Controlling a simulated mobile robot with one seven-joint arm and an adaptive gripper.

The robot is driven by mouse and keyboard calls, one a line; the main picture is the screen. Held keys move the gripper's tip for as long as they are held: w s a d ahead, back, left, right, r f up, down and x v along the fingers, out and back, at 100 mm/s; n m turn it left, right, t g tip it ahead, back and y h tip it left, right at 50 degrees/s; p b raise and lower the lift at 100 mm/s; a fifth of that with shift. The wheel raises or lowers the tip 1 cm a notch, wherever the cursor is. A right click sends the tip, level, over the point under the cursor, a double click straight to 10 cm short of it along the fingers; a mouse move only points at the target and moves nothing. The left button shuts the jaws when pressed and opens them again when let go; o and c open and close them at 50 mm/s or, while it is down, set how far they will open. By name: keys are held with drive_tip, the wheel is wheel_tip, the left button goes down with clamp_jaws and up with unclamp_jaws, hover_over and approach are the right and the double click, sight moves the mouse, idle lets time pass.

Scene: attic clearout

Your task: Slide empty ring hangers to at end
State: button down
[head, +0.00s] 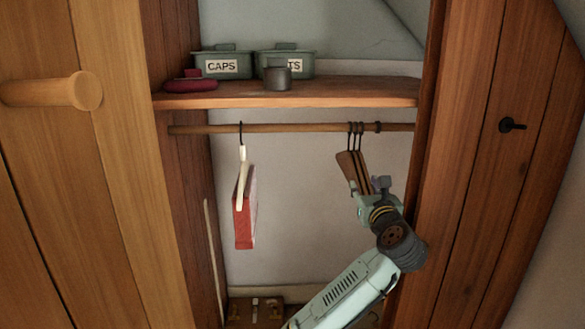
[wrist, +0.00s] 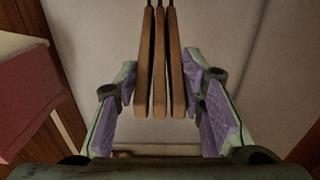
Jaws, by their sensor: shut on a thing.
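Three empty wooden hangers (head: 347,168) hang close together by dark hooks near the right end of the wooden rod (head: 290,129). A dark ring (head: 378,127) sits on the rod just right of their hooks. My gripper (head: 362,192) is at the hangers from below, shut on them. In the wrist view the hangers (wrist: 160,75) stand side by side between my two purple-padded fingers. A pale hanger (head: 242,180) with a red item (head: 244,215) on it hangs apart at the left; the red item (wrist: 40,90) also shows at the left of the wrist view.
A shelf (head: 330,95) above the rod holds a green CAPS box (head: 222,63), a second green box (head: 300,62), a grey mug (head: 277,76) and a dark red item (head: 190,84). A brown case (head: 255,312) lies below. The rod's middle is clear.

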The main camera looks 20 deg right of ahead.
drive_tip(key=shift+s+d+p, duration=0.3)
drive_tip(key=shift+d, duration=0.65)
drive_tip(key=c, duration=1)
unclamp_jaws()
drive_tip(key=shift+o, duration=0.2)
drive_tip(key=v, duration=0.8)
drive_tip(key=shift+p, duration=0.3)
